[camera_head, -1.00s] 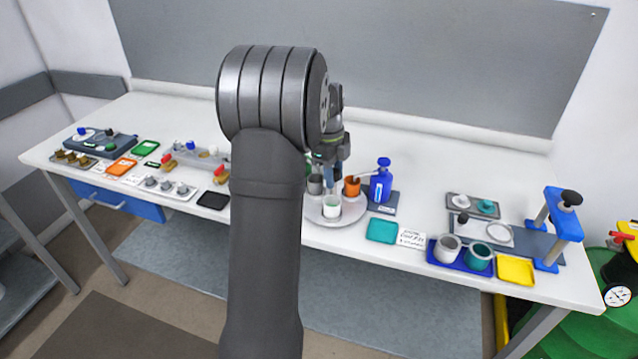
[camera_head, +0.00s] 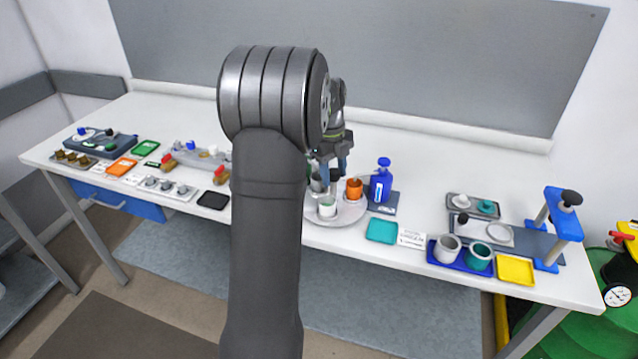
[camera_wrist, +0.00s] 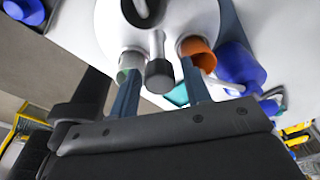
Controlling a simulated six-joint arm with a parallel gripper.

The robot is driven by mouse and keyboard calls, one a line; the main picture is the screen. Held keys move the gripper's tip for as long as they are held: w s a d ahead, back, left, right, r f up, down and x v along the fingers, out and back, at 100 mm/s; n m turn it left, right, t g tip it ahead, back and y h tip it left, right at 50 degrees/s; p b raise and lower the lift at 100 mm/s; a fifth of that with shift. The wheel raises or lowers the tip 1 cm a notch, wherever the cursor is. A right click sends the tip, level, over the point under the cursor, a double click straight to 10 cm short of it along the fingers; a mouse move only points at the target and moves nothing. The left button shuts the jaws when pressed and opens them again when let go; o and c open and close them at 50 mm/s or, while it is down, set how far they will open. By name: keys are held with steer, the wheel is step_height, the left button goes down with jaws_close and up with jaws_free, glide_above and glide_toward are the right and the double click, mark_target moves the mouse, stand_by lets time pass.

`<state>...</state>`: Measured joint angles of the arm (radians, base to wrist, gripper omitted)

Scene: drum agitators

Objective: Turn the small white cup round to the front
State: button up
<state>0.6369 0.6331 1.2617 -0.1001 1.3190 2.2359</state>
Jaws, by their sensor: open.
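The small white cup (camera_head: 327,207), greenish inside, stands on the front part of a round pale turntable (camera_head: 350,217). It also shows in the wrist view (camera_wrist: 131,62), partly behind the left finger. An orange cup (camera_head: 354,189) stands on the turntable's right side and a grey cup (camera_head: 316,183) at its left, partly hidden by my arm. A dark-capped post (camera_wrist: 158,75) rises from the turntable between the white and orange cups. My gripper (camera_head: 334,172) is open above the turntable. In the wrist view its fingers are on either side of the post, apparently without touching it.
A blue pump bottle (camera_head: 381,182) stands close to the turntable's right. A teal tray (camera_head: 381,231) and a white label card (camera_head: 411,239) lie in front of it. A blue tray with two cups (camera_head: 461,265) is farther right. My arm hides the bench left of the turntable.

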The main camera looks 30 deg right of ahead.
steer(key=shift+r, duration=2.55)
steer(key=shift+f, duration=0.1)
step_height(320, 180, down, 6)
steer(key=shift+f, duration=0.15)
steer(key=shift+r+n, duration=0.2)
steer(key=shift+n, duration=1.1)
